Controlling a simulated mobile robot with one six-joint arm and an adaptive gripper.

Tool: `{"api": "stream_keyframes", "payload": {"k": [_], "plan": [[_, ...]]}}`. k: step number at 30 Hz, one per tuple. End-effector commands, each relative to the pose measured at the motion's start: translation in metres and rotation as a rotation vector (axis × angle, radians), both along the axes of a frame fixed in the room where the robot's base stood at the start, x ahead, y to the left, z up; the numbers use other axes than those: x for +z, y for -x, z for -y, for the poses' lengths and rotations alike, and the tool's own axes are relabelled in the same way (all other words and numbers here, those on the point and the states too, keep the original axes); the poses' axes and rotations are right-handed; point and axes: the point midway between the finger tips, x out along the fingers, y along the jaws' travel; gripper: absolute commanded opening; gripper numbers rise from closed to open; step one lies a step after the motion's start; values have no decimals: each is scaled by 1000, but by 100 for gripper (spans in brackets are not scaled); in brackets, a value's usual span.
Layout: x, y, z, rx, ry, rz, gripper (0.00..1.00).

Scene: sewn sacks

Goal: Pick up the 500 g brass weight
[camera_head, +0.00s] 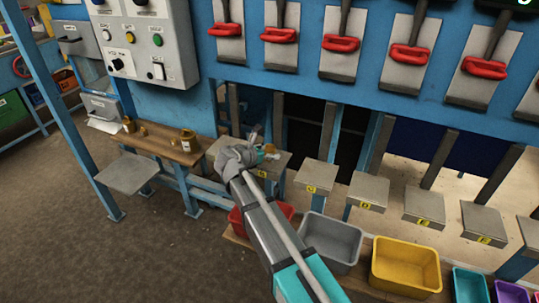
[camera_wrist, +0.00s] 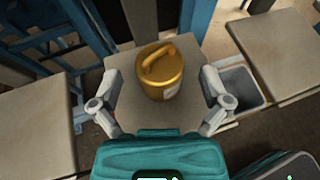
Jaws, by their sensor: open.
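A brass weight (camera_wrist: 158,74) with a loop handle on top stands upright on a square pale platform (camera_wrist: 120,62) in the wrist view. A pale label shows on its side, too small to read. My gripper (camera_wrist: 161,88) is open, one finger on each side of the weight, with gaps between fingers and weight. More brass weights, one larger (camera_head: 187,140), stand on the wooden bench (camera_head: 160,145).
Several similar platforms (camera_head: 316,175) run to the right under red-handled levers (camera_head: 340,44). Below them are a red bin (camera_head: 284,208), a grey bin (camera_head: 331,238) and a yellow bin (camera_head: 405,262). A blue post (camera_head: 60,90) stands at left. Open floor lies at lower left.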

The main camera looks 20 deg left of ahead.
Motion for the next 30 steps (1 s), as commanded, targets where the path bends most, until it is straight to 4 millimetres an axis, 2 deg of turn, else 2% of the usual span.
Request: {"api": "stream_keyframes", "payload": {"k": [5,21,23,30], "plan": [[-5,-10,4,0,0,0,97],[-4,-10,4,0,0,0,97],[-4,-10,4,0,0,0,88],[-4,-10,4,0,0,0,43]]}}
